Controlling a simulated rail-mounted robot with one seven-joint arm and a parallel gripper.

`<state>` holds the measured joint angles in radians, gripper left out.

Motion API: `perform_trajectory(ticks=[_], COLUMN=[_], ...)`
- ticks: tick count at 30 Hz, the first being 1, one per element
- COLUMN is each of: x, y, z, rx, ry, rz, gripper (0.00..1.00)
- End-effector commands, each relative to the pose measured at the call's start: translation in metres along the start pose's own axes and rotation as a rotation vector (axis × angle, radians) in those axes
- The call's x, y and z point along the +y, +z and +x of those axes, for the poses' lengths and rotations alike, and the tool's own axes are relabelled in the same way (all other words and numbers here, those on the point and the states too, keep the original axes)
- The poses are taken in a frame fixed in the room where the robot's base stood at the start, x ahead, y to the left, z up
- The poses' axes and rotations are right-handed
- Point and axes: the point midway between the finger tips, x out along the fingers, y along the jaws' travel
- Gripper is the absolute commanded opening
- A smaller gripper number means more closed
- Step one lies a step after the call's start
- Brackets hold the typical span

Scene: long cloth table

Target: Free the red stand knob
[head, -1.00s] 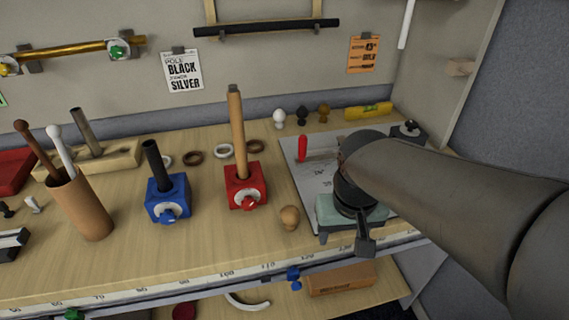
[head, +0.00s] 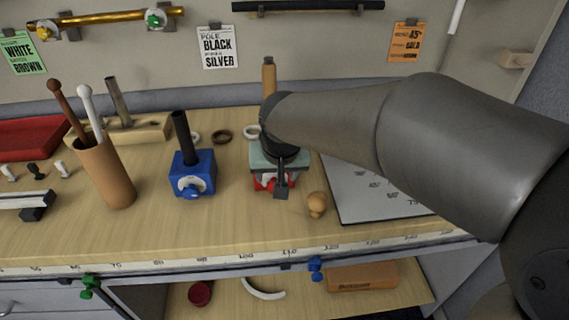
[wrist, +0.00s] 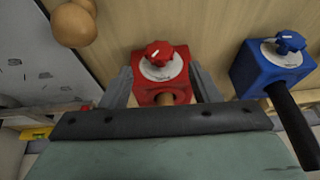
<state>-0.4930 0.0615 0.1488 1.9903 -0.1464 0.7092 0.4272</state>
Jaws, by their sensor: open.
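The red stand (wrist: 161,84) shows in the wrist view, with its red knob (wrist: 158,52) on a pale round dial on the face toward the table's front. A wooden pole (head: 268,76) rises from the stand. In the head view the red stand (head: 260,183) is mostly hidden behind my gripper (head: 281,188). In the wrist view my gripper (wrist: 163,82) is open, one finger on each side of the stand. The knob lies between and just beyond the fingertips, and nothing is gripped. I cannot tell whether the fingers touch the stand.
The blue stand (head: 192,172) with a dark pole stands to the left in the head view. A wooden finial (head: 317,204) sits just right of my gripper. A cup of poles (head: 106,174) stands further left. Bare table lies in front of the stands.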

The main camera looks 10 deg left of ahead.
Motion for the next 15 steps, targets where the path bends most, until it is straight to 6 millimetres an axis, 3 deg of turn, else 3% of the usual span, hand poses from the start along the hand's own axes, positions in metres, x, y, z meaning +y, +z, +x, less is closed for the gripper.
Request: perform_trajectory(ticks=[6,15], x=[0.001,0.0], y=[0.001,0.001], z=[0.042,0.062], rx=[-0.004,-0.001], ry=[0.001,0.001], rz=[0.001,-0.001], gripper=[0.56,0.56])
